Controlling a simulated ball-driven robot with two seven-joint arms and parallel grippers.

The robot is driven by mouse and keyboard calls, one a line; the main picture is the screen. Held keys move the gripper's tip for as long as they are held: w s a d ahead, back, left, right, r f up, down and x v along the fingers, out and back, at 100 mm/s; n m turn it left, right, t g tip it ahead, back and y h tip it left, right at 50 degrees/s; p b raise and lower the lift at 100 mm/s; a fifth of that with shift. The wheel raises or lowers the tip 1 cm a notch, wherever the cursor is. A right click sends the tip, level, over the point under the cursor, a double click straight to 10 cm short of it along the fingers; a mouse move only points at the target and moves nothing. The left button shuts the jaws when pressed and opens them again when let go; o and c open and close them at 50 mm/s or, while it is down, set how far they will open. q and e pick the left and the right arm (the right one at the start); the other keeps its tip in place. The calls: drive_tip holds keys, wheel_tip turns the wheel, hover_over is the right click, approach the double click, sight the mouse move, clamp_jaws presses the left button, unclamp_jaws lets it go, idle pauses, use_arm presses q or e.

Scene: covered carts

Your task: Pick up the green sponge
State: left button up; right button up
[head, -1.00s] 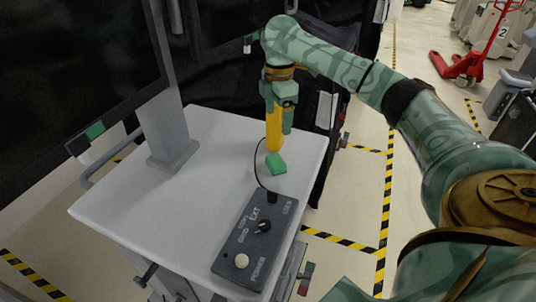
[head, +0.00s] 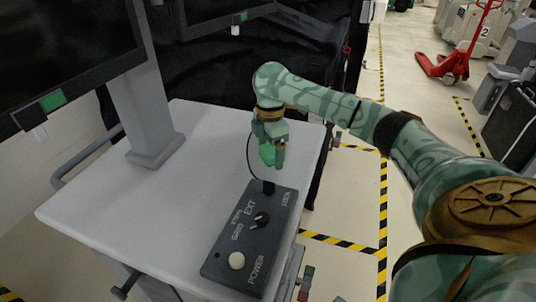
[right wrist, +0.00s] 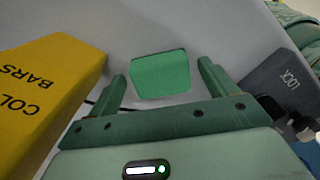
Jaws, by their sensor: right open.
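The green sponge (head: 267,154) is on the grey cart top (head: 110,205), partly hidden by my right gripper in the head view. My right gripper (head: 272,156) points down over it. In the right wrist view the sponge (right wrist: 160,74) shows as a green block just ahead of and between the two open fingers of my right gripper (right wrist: 163,70). There is a visible gap on each side of it, and nothing is gripped. My left gripper is not in view.
A dark control box (head: 255,235) with knobs and a cable lies in front of the gripper. A yellow block (right wrist: 50,85) lettered "BARS" is close to the fingers in the right wrist view. A monitor post (head: 145,105) stands at the left. The cart's front left is clear.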

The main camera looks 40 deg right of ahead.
sight(271, 150)
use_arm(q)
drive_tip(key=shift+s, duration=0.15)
use_arm(e)
drive_tip(key=c, duration=1.1)
drive_tip(key=shift+r, duration=0.1)
drive_tip(key=shift+c, duration=0.2)
